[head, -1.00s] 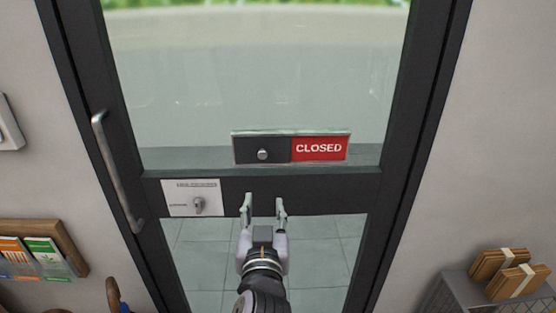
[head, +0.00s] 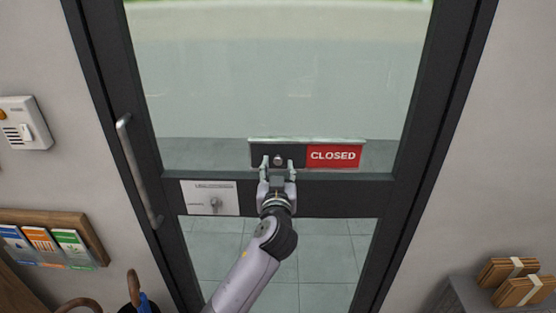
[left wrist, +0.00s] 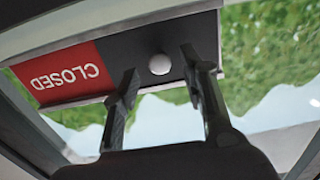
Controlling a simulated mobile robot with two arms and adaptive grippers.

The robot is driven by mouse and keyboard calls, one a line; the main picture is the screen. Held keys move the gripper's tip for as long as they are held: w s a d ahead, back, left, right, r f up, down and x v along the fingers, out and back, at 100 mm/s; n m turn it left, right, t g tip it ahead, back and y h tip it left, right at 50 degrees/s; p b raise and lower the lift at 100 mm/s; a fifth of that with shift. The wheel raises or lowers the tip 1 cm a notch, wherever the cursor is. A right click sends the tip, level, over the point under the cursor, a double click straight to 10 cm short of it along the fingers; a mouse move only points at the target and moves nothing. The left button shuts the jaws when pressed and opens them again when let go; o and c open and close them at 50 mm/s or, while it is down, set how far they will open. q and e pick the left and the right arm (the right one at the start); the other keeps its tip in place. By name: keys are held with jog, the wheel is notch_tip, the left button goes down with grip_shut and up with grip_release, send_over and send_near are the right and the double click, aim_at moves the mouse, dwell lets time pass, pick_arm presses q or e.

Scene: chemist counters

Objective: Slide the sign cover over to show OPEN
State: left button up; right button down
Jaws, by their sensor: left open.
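The sign (head: 335,157) is fixed on the glass door above its middle rail, with the red CLOSED panel showing on its right half. The dark sign cover (head: 257,150) sits over the left half and bears a round knob (head: 279,160). In the left wrist view the picture is turned over, with CLOSED (left wrist: 62,76) upside down at left and the pale knob (left wrist: 159,64) on the dark cover. My left gripper (head: 278,163) is open, its fingers to either side of the knob in the head view. In the left wrist view its fingers (left wrist: 157,72) are apart, with gaps beside the knob.
A leaflet rack (head: 93,243) and a wall intercom (head: 24,123) are at left. Wooden bundles (head: 510,281) lie on a grey stand at right.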

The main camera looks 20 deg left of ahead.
pick_arm(q)
jog(key=shift+x, duration=0.8)
grip_shut()
dwell(0.4)
